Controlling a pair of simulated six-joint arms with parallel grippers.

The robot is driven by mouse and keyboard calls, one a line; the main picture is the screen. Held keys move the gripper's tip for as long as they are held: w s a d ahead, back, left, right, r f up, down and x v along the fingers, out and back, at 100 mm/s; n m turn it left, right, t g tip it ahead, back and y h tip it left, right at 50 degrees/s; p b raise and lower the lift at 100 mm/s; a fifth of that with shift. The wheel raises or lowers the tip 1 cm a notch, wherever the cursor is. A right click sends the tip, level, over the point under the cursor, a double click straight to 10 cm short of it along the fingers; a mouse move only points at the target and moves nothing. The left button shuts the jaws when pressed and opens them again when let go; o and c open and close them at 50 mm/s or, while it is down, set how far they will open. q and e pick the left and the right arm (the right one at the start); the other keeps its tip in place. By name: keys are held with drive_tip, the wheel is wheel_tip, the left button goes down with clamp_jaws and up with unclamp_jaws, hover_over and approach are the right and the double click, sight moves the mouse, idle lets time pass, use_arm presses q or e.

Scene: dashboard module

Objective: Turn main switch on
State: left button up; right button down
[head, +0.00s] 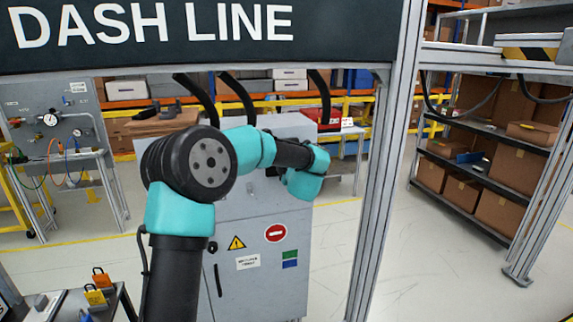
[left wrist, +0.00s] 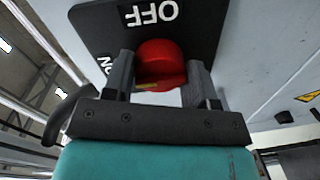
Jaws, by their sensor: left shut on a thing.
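The main switch shows in the left wrist view as a red knob (left wrist: 160,58) on a black plate (left wrist: 205,25). The plate carries an OFF label beyond the knob and a partly hidden ON label at the left; both appear upside down. My left gripper (left wrist: 160,88) has a finger on each side of the knob and is shut on it. I cannot tell which label the knob points to. In the head view my left arm reaches the grey cabinet (head: 245,215), and its links hide the switch and the fingers. My right gripper is in neither view.
A grey metal post (head: 382,200) stands right of the cabinet, under the DASH LINE sign (head: 150,30). A shelf with cardboard boxes (head: 515,180) is at the right. A bench with padlocks (head: 97,290) is at lower left. The floor between post and shelf is clear.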

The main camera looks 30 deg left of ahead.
use_arm(q)
drive_tip(key=shift+n, duration=0.3)
drive_tip(key=o, duration=0.9)
drive_tip(key=shift+o, duration=0.2)
drive_tip(key=v, duration=1.7)
drive_tip(key=shift+s+d, duration=0.15)
